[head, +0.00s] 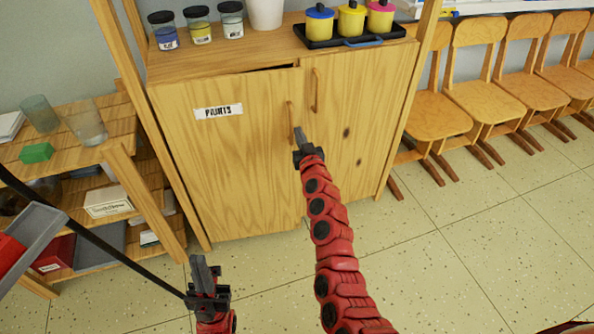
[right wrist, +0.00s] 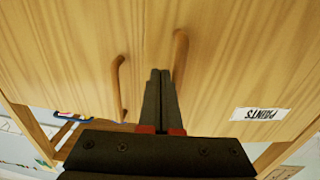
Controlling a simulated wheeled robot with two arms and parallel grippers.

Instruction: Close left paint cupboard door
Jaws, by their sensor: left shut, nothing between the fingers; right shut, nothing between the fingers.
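The left paint cupboard door (head: 225,160) bears a "PAINTS" label (head: 218,111) and stands slightly ajar; a dark gap shows along its top edge near the middle. Its vertical wooden handle (head: 290,122) is near its right edge. The right door (head: 350,130) looks shut. My right gripper (head: 298,132) is shut and empty, its tips beside the left door's handle. In the right wrist view, the fingers (right wrist: 159,75) point at the doors between the two handles, close to the left door's handle (right wrist: 180,58); contact cannot be told. My left gripper (head: 198,262) is shut and empty, low before the cupboard.
Paint jars (head: 197,25) and a black tray (head: 355,38) with coloured pots stand on the cupboard top. A low wooden shelf (head: 115,170) with glasses and boxes is at left. Wooden chairs (head: 480,75) line the right wall. Floor in front is clear.

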